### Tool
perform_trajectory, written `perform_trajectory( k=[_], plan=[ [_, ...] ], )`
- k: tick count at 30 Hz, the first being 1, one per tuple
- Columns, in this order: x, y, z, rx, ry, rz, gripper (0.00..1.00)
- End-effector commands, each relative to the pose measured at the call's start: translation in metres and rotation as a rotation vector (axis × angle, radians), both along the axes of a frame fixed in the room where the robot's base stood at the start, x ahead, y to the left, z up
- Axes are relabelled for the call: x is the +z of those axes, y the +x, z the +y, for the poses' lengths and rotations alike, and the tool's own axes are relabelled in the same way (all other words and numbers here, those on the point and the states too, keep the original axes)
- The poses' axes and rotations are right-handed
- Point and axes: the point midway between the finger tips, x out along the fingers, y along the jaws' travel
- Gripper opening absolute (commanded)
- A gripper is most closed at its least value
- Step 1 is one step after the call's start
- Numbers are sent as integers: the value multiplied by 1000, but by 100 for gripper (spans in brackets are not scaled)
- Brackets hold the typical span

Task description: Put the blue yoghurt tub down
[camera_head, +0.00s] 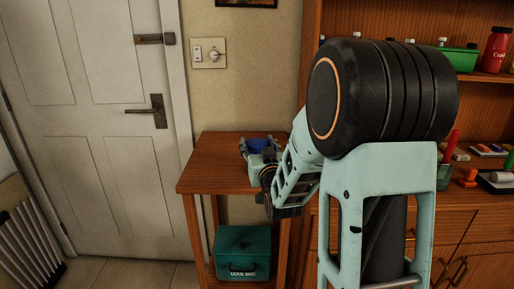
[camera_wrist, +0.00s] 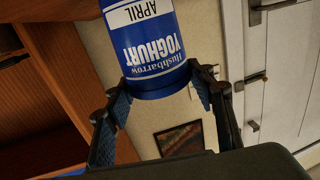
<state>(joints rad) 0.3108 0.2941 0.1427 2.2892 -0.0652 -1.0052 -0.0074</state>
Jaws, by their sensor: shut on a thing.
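The blue yoghurt tub (camera_wrist: 155,50) has a white band and shows upside down in the wrist view, between the fingertips of my gripper (camera_wrist: 163,95). The fingers are shut on its sides. In the head view, only a small blue part of the tub (camera_head: 259,145) shows between the fingers of my gripper (camera_head: 258,150). It is over the small wooden table (camera_head: 206,176). My wrist hides the tub's underside, so I cannot tell whether it touches the tabletop.
A green cool bag (camera_head: 243,254) is under the table. A wooden shelf unit (camera_head: 310,60) with jars and a green crate (camera_head: 456,58) stands to the right. A white door (camera_head: 95,100) is at the left. The table's left part is bare.

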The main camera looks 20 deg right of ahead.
Motion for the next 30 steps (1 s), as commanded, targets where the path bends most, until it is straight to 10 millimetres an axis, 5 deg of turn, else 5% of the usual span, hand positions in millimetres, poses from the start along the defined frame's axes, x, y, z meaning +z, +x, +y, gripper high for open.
perform_trajectory(
  k=[14, 15, 18, 30],
  plan=[
    [-10, 0, 0, -1, -1, -5, 21],
    [-9, 0, 0, -1, 0, -3, 54],
    [-9, 0, 0, -1, 0, -3, 65],
    [-5, 0, 0, -1, 0, -2, 67]
  ],
)
